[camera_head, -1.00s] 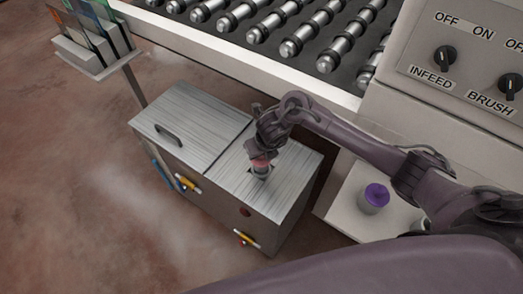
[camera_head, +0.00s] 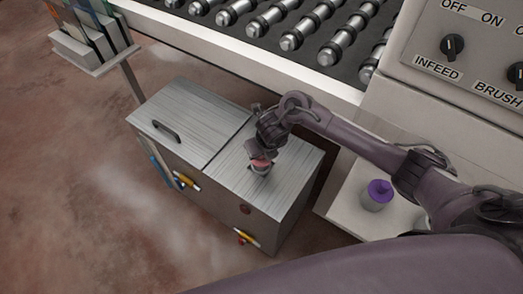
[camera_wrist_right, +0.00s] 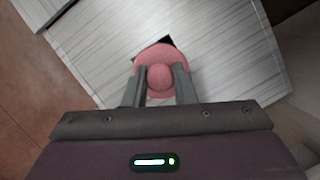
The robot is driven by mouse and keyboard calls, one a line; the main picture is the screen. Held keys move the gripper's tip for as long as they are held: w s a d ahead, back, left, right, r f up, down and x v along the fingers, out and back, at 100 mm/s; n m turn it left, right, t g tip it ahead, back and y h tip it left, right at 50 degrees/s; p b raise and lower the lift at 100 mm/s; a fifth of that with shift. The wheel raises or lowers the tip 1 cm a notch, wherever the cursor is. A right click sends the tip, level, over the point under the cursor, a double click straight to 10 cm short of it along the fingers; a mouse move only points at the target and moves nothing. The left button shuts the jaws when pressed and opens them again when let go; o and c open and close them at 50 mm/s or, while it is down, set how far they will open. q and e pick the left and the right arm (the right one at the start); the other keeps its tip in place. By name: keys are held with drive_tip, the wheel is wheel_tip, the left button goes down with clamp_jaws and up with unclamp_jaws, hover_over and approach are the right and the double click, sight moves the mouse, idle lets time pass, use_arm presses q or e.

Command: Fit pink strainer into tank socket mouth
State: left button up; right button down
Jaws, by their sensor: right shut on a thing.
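The pink strainer (camera_wrist_right: 160,60) is held between the fingers of my right gripper (camera_wrist_right: 160,88), which is shut on its round knob. In the head view the strainer (camera_head: 261,164) is right at the socket mouth (camera_head: 259,170) on the top of the metal tank (camera_head: 238,165), below my right gripper (camera_head: 262,152). In the wrist view a dark corner of the opening shows beyond the strainer's rim; the rest of the mouth is hidden under the strainer. I cannot tell how deep it sits. My left gripper is not in view.
The tank lid has a dark handle (camera_head: 166,131) at its left. A purple-capped container (camera_head: 378,194) stands on a pale shelf at the right. The roller conveyor (camera_head: 290,35) and control panel (camera_head: 460,60) lie behind. A glass rack (camera_head: 88,45) stands at the upper left.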

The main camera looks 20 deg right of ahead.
sight(261, 159)
drive_tip(key=shift+f+b, duration=1.75)
drive_tip(key=shift+f, duration=0.2)
drive_tip(key=c, duration=1.1)
unclamp_jaws()
drive_tip(key=p+v, duration=0.2)
drive_tip(key=v, duration=0.6)
drive_tip(key=shift+f, duration=0.1)
